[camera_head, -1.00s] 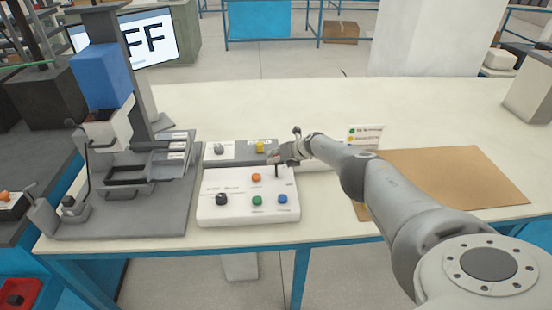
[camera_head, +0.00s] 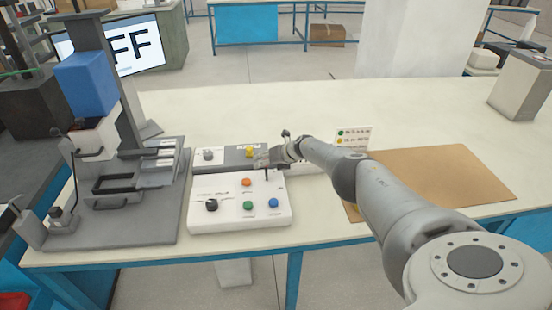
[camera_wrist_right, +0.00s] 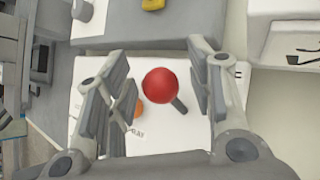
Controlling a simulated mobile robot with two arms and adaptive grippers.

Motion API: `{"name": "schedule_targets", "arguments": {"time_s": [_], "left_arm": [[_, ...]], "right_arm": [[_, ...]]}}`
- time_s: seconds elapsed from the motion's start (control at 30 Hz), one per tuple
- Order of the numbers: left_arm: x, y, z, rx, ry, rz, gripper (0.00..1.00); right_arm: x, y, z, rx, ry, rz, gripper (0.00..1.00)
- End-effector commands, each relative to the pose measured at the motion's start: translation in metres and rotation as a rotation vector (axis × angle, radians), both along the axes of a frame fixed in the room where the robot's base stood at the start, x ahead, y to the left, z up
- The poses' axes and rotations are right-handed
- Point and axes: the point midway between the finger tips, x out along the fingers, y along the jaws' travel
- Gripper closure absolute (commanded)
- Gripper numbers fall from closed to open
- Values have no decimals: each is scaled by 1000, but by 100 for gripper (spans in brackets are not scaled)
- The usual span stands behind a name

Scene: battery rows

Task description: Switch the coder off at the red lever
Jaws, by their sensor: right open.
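The red lever has a red ball knob (camera_wrist_right: 159,85) on a dark stem, seen from above in the right wrist view. In the head view only its dark stem (camera_head: 266,175) shows, and my gripper hides the knob. It stands on the white control box (camera_head: 226,220), at the back right of its top. My right gripper (camera_head: 266,159) is over the lever. In the wrist view its open fingers (camera_wrist_right: 157,62) are on both sides of the knob, with a gap visible on each side. My left gripper is not in view.
The box also has orange (camera_head: 247,182), black (camera_head: 211,205), green (camera_head: 248,205) and blue (camera_head: 273,203) knobs. A machine (camera_head: 112,214) stands left, partly covering a screen (camera_head: 143,44) where "FF" shows. A brown mat (camera_head: 440,180) lies right.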

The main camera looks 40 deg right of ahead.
Motion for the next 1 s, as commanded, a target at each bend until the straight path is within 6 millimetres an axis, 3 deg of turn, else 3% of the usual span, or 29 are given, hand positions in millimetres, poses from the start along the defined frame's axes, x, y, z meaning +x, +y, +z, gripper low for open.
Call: {"name": "schedule_targets", "arguments": {"time_s": [0.57,1.0], "left_arm": [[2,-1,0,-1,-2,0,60],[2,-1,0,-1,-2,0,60]], "right_arm": [[-23,-5,20,-2,-1,1,51],[-57,-12,54,-2,-3,0,51]]}}
